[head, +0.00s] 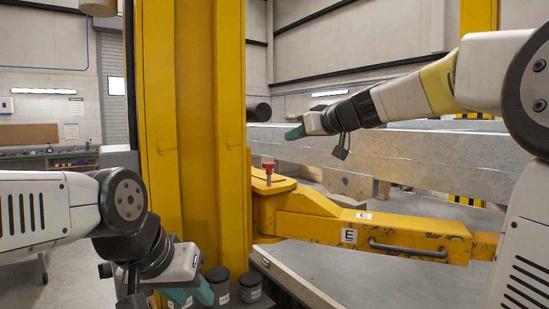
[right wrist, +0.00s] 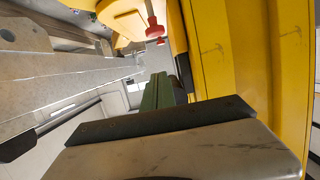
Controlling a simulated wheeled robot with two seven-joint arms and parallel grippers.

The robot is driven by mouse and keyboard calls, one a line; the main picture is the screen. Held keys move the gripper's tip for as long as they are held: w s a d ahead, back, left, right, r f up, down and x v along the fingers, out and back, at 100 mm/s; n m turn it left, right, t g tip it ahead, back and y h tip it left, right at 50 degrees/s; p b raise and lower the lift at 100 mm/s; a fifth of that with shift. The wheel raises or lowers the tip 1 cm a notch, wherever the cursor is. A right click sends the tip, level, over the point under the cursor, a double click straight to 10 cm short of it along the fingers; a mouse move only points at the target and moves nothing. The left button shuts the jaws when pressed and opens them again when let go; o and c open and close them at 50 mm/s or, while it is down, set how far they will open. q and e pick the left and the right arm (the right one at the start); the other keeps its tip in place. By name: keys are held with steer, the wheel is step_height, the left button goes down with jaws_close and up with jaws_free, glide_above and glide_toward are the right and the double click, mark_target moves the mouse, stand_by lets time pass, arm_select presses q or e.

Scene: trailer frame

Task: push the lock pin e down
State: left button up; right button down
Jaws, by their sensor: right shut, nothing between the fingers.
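The lock pin e (head: 268,168) has a red head and stands upright on the yellow arm marked E (head: 330,222), next to a yellow post. In the right wrist view a red-headed pin (right wrist: 153,27) shows at the top, with a second red head (right wrist: 161,41) just below it. My right gripper (head: 294,132) is shut and empty, above and a little right of the pin, apart from it. Its green fingers also show in the right wrist view (right wrist: 158,92). My left gripper (head: 195,293) hangs low at the left, partly cut off by the frame edge; its opening is unclear.
A tall yellow post (head: 205,120) stands left of the pin. A grey beam (head: 420,150) runs behind the yellow arm. A grey flat surface (head: 340,280) lies in front. Dark pots (head: 250,287) stand near my left gripper.

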glide_above(273, 163)
step_height(273, 163, down, 3)
steer(key=shift+s+a, duration=0.1)
steer(key=shift+s+f, duration=0.2)
steer(key=shift+f, duration=1.7)
steer(key=shift+f, duration=1.95)
